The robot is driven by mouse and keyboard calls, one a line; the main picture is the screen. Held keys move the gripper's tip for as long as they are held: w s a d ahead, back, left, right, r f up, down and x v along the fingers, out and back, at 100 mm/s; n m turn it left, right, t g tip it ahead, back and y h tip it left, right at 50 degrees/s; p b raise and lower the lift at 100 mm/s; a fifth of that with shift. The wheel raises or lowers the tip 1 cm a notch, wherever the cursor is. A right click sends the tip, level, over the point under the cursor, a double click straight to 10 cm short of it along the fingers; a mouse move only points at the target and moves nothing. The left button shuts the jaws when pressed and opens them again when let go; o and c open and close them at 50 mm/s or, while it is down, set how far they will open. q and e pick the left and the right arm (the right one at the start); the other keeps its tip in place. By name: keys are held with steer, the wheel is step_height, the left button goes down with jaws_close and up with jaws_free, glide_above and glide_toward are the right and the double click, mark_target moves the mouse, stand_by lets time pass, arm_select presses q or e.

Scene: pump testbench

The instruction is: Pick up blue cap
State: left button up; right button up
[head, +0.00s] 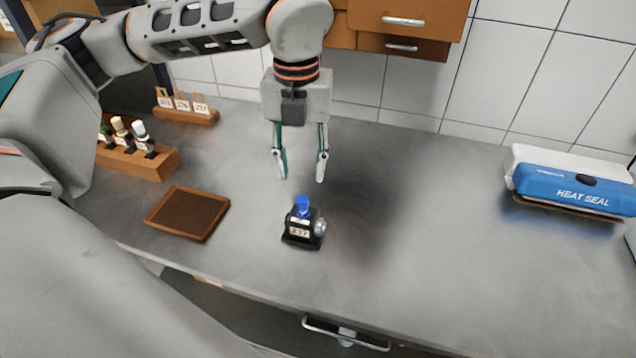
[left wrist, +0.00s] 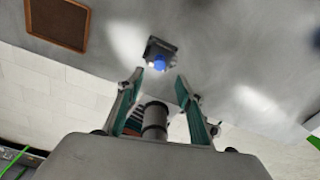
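The blue cap (head: 303,202) sits on top of a small black pump device (head: 298,234) with a white label reading 237 and a round metal part on its right side. The device stands on the grey bench. My left gripper (head: 301,178) points down above and slightly behind the cap, apart from it, with its fingers open and nothing between them. In the left wrist view the blue cap (left wrist: 160,62) shows beyond and between the open fingertips (left wrist: 158,76). My right gripper is in neither view.
A brown tray (head: 188,213) lies left of the device. A wooden rack with several small bottles (head: 140,160) and a wooden stand with numbered tags (head: 186,113) are at the back left. A blue and white heat sealer (head: 575,185) is at the right. The bench between device and sealer is clear.

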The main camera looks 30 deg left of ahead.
mark_target(302, 199)
arm_select(q)
steer(key=shift+s+f, duration=0.15)
steer(key=shift+f, duration=0.4)
steer(key=shift+s+f, duration=0.15)
steer(key=shift+f, duration=0.8)
step_height(302, 199, down, 3)
steer(key=shift+w+f+p, duration=0.1)
steer(key=shift+f+p, duration=0.1)
steer(key=shift+p, duration=0.35)
steer(key=shift+f, duration=0.65)
steer(key=c, duration=0.8)
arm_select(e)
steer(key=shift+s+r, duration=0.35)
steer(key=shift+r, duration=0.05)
